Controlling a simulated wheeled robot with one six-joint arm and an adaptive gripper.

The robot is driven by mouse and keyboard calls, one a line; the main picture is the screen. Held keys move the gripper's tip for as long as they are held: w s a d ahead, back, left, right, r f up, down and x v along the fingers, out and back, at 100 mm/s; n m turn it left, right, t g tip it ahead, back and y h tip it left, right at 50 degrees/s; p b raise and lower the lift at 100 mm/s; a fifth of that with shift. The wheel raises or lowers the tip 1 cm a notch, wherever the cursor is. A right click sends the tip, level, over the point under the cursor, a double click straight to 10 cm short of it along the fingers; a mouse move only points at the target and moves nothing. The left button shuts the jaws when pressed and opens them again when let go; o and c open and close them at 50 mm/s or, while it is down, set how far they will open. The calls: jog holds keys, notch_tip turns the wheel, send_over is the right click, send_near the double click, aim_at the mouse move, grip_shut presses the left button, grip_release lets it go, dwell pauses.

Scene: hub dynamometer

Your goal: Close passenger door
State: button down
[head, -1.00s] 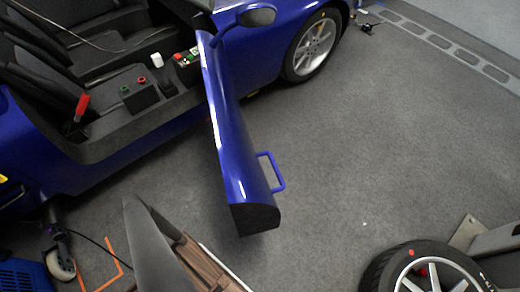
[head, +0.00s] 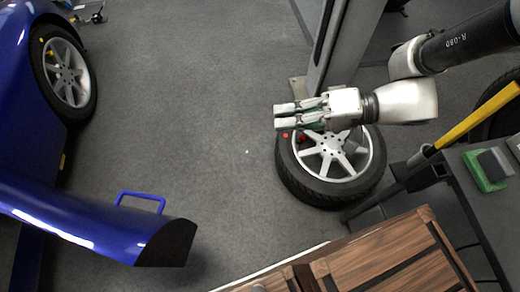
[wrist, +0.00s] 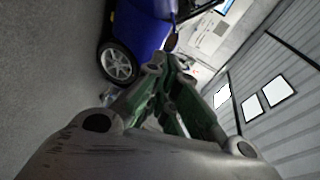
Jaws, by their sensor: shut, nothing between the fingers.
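The blue passenger door (head: 80,222) stands swung open from the car, at the lower left of the head view. Its dark end face (head: 168,243) points right, and a blue loop handle (head: 140,199) sticks up from its edge. My gripper (head: 277,116) is in the middle right of the head view, shut and empty, pointing left. It is well to the right of the door, apart from it and above the floor near a loose wheel. In the wrist view the closed fingers (wrist: 158,62) point toward the blue car (wrist: 145,27); I cannot make out the door there.
A loose wheel (head: 335,165) lies below my gripper, beside a grey post (head: 325,50). A wooden-topped piece (head: 385,255) and a dark cart with a yellow bar (head: 478,116) are at the lower right. The grey floor (head: 200,100) between car and gripper is clear.

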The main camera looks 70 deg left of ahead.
jog(key=s+f+n+g, duration=0.1)
jog(key=s+f, duration=0.8)
jog(key=s, duration=0.4)
jog(key=s+f+g, duration=0.1)
jog(key=s+f, duration=0.8)
jog(key=s, duration=0.3)
jog(key=s+f, duration=0.1)
jog(key=s, duration=1)
jog(key=shift+f, duration=0.3)
jog(key=shift+s, duration=0.1)
